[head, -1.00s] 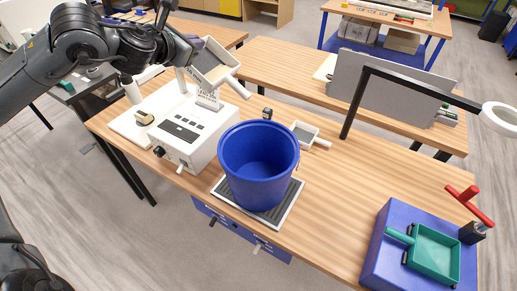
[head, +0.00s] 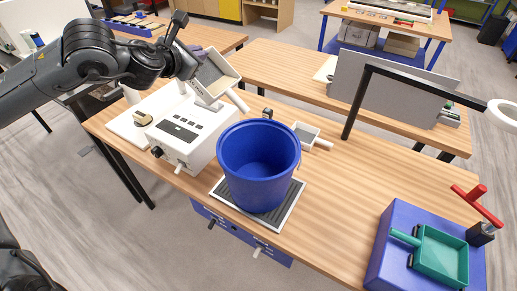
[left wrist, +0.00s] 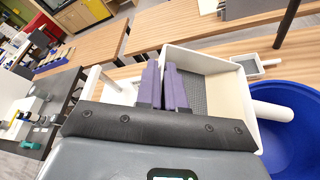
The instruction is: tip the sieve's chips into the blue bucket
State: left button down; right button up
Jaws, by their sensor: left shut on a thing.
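The blue bucket (head: 258,190) stands upright on a dark ribbed mat in the head view. It also shows at the right edge of the left wrist view (left wrist: 285,135). Its visible inside looks empty. My left gripper (head: 197,52) is shut on the rim of a cream sieve (head: 216,74) and holds it raised and tilted, behind and left of the bucket. In the left wrist view, the purple fingers (left wrist: 165,88) overlap the sieve's near wall, and its grey mesh floor (left wrist: 195,92) shows. Its white handle points toward the bucket. I cannot make out chips. My right gripper is out of view.
A white machine (head: 190,135) stands just left of the bucket, below the sieve. A small tray with a handle (head: 306,134) lies behind the bucket. A green tray (head: 440,255) sits on a blue box at right.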

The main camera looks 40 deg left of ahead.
pick_arm(q)
jog(key=shift+d+f, duration=0.1)
jog(key=shift+f, duration=0.15)
dwell(0.4)
jog(key=shift+w+d+f+m+y+b, duration=0.1)
jog(key=shift+d+f+m+y+b, duration=0.1)
jog(key=shift+f+m+b, duration=0.25)
jog(key=shift+d+f+m+y+b, duration=0.1)
jog(key=shift+d+f+m+b, duration=0.15)
jog(key=shift+f, duration=0.35)
jog(key=shift+d+f, duration=0.1)
jog(key=shift+d+f+y, duration=0.3)
jog(key=shift+d+f, duration=0.05)
jog(key=shift+d, duration=0.05)
jog(key=shift+w+d+f+m+b, duration=0.1)
jog(key=shift+d+f+m+b, duration=0.15)
jog(key=shift+d+m+b, duration=0.2)
jog(key=shift+d+r, duration=0.1)
